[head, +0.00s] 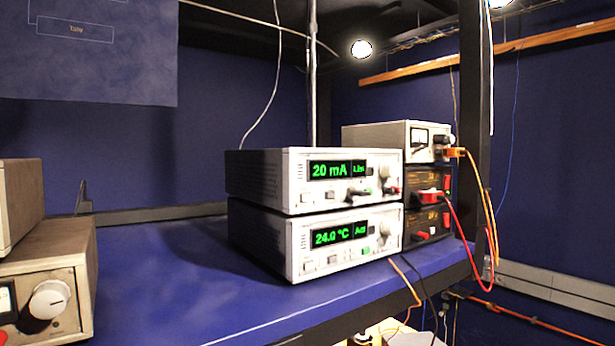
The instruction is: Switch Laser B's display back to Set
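Two white instruments are stacked on the blue shelf. The upper instrument (300,177) has a green display (337,170) reading 20 mA, with a small side word that looks like "Lim". The lower instrument (300,240) has a green display (340,235) reading 24.0 °C, with a side word that looks like "Act". Each front has small buttons and a knob; the upper knob (384,171) is at the right of its display. I cannot read a "Laser B" label on any unit, so I cannot tell which one it is. My gripper is not in view.
Beige units (45,280) stand at the near left. At right, a metered box (400,140) sits on dark boxes (428,188) with red and orange cables hanging over the edge. A dark post (474,110) rises at right. The blue shelf (170,280) is clear between.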

